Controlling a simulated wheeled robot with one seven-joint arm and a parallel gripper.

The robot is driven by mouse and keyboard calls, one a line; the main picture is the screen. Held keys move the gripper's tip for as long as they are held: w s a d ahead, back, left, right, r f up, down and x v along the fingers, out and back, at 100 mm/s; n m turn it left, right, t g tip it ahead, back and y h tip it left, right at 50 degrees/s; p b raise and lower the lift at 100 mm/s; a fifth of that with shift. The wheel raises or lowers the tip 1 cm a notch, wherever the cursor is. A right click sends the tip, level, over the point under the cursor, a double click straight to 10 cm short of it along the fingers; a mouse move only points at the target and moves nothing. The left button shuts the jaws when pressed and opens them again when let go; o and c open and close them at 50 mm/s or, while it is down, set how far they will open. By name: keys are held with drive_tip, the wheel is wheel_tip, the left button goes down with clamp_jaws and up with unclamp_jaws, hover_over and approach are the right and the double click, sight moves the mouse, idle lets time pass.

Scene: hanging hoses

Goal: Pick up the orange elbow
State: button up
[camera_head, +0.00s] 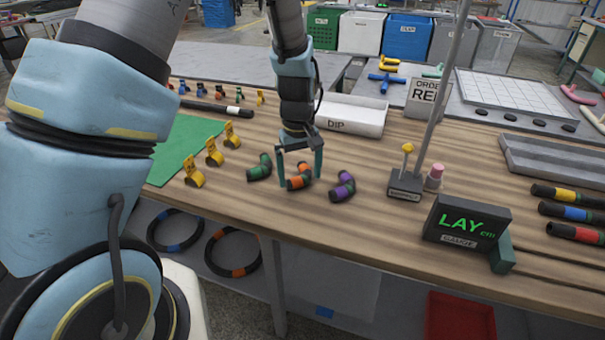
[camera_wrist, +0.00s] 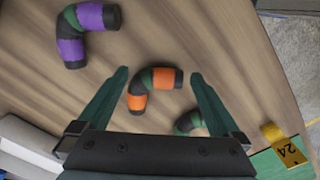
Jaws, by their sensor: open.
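The orange elbow (camera_head: 298,182) lies on the wooden bench, a bent piece with orange bands, a green middle and dark ends. It also shows in the wrist view (camera_wrist: 164,78). My gripper (camera_head: 300,180) is open and points down over it. In the wrist view the elbow lies between the lines of the two green fingers (camera_wrist: 158,80), a little nearer the left one. I cannot tell how far the fingertips are above the bench. Nothing is held.
A green elbow (camera_head: 259,167) lies close on the left and a purple elbow (camera_head: 342,186) on the right. Yellow clips (camera_head: 214,153) stand further left. A white DIP tray (camera_head: 350,116) is behind. A stand (camera_head: 405,184) and LAY display (camera_head: 466,224) are to the right.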

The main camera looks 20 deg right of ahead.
drive_tip(key=shift+f, duration=1.05)
drive_tip(key=c, duration=1.2)
